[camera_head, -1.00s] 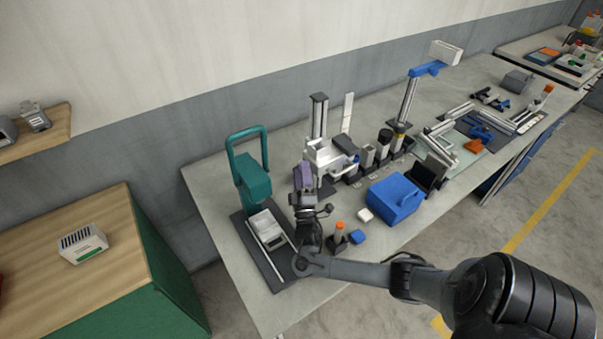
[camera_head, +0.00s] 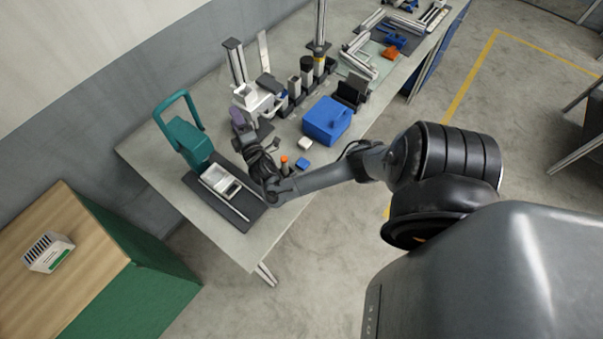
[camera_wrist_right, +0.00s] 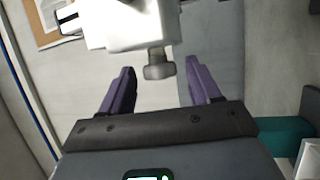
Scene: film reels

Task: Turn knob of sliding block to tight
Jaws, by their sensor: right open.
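The sliding block is a white block (camera_wrist_right: 128,25) at the top of the right wrist view. A grey knob (camera_wrist_right: 157,70) sticks out below it. In the head view a white block (camera_head: 243,97) sits low on an upright metal rail (camera_head: 235,62); its knob is not clear there. My right gripper (camera_wrist_right: 161,82) has purple fingers, open, one on each side of the knob, with visible gaps. In the head view the right gripper (camera_head: 238,118) is just in front of the white block. My left gripper is not in view.
A teal handled device (camera_head: 188,142) and a dark mat with a white tray (camera_head: 220,181) are left of my right arm. A blue box (camera_head: 327,121), a small blue block (camera_head: 302,163) and an orange-topped item (camera_head: 284,161) lie to the right. Dark holders (camera_head: 297,92) stand beside the rail.

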